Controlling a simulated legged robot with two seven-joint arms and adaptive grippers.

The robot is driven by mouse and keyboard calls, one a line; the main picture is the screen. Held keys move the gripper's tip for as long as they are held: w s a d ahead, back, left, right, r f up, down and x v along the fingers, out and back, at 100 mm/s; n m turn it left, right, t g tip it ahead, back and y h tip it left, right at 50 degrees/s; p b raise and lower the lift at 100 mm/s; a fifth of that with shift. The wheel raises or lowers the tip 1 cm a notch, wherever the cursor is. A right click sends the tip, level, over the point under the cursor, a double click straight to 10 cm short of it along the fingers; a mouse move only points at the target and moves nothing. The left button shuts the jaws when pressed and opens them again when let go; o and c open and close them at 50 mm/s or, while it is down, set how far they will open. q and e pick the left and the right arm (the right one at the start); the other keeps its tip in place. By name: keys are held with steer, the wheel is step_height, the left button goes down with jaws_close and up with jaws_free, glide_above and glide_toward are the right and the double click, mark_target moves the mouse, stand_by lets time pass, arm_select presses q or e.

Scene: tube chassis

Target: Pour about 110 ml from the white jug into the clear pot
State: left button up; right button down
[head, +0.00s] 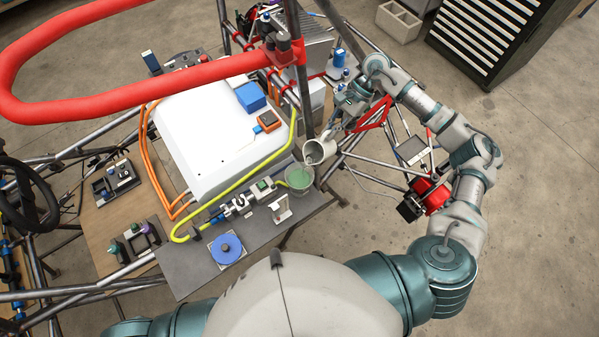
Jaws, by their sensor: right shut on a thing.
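The white jug (320,151) is tilted, its open mouth facing down and to the left. My right gripper (338,131) is shut on the jug and holds it above and just right of the clear pot. The clear pot (300,182) stands on the dark grey board, and green shows inside it. The jug's mouth is close to the pot's far rim. I cannot make out a stream between them. My left gripper is out of view; only a part of my left arm shows at the bottom edge.
A large white box (215,135) fills the middle, with a yellow hose (240,182) along its near side. A blue disc (227,248) lies on the grey board (185,270). Chassis tubes and a red padded tube (130,103) surround the work area.

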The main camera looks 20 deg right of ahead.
steer(key=shift+p, duration=0.3)
steer(key=shift+s+a+r+t+h, duration=0.1)
steer(key=shift+a+r+t+h, duration=0.05)
steer(key=shift+a+t+h, duration=0.2)
steer(key=shift+p, duration=0.45)
steer(key=shift+s, duration=0.1)
steer(key=shift+r+h+p, duration=0.2)
steer(key=shift+h+p, duration=0.05)
steer(key=shift+p, duration=0.15)
steer(key=shift+s+a+r+p, duration=0.1)
steer(key=shift+a+r+p, duration=0.1)
steer(key=shift+p, duration=0.1)
steer(key=shift+a+h, duration=0.1)
steer(key=shift+h, duration=0.2)
steer(key=shift+t, duration=0.25)
